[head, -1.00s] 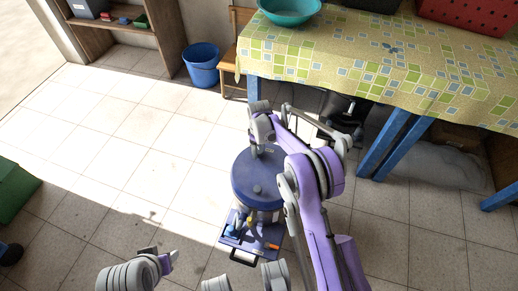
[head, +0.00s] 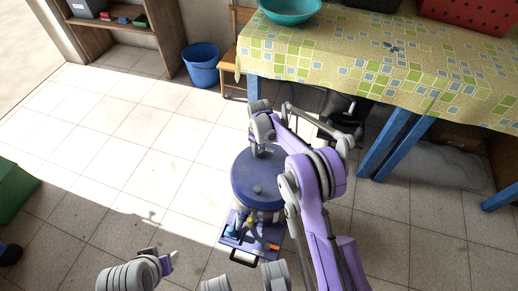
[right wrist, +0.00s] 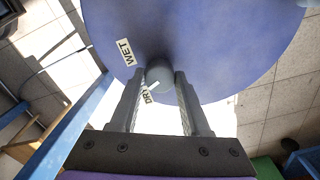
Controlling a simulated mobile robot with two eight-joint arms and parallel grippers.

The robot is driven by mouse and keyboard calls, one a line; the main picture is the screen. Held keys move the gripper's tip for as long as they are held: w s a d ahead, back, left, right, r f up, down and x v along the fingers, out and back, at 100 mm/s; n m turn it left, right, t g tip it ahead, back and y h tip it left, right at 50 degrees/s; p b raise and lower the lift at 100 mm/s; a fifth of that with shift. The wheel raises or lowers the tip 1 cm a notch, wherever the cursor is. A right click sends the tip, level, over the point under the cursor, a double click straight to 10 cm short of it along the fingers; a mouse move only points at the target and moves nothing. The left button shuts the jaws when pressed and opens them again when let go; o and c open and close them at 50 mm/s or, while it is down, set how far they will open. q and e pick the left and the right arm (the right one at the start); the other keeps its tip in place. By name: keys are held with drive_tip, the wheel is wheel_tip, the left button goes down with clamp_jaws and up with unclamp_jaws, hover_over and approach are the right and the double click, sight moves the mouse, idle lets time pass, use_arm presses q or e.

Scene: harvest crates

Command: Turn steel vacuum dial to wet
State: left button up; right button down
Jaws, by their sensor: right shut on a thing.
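The vacuum (head: 258,178) stands on the floor in the head view, with a round blue lid and a small grey knob on top. In the right wrist view its lid (right wrist: 215,45) fills the upper part. A grey dial (right wrist: 159,74) sits near the lid's edge, with a WET label (right wrist: 124,52) to its left and a DRY label (right wrist: 147,97) just below. The dial's white mark points toward DRY. My right gripper (head: 256,150) is at the lid's far edge, its fingers shut on the dial's sides. My left gripper (head: 168,261) is at lower left, away from the vacuum; its opening is unclear.
A table with a patterned cloth (head: 350,60) and blue legs stands at the upper right. A blue bucket (head: 202,66) and a wooden chair (head: 237,60) are behind the vacuum. A green box (head: 14,188) is at the left edge. Tiled floor left of the vacuum is clear.

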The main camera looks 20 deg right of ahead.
sight(259, 151)
drive_tip(key=m+b, duration=0.1)
drive_tip(key=m, duration=0.4)
drive_tip(key=shift+m, duration=0.3)
drive_tip(key=m, duration=0.5)
drive_tip(key=shift+m+b, duration=0.35)
drive_tip(key=shift+m, duration=0.05)
drive_tip(key=shift+c, duration=1.9)
unclamp_jaws()
wheel_tip(259, 151, up, 11)
drive_tip(key=p, duration=0.2)
drive_tip(key=shift+s, duration=0.1)
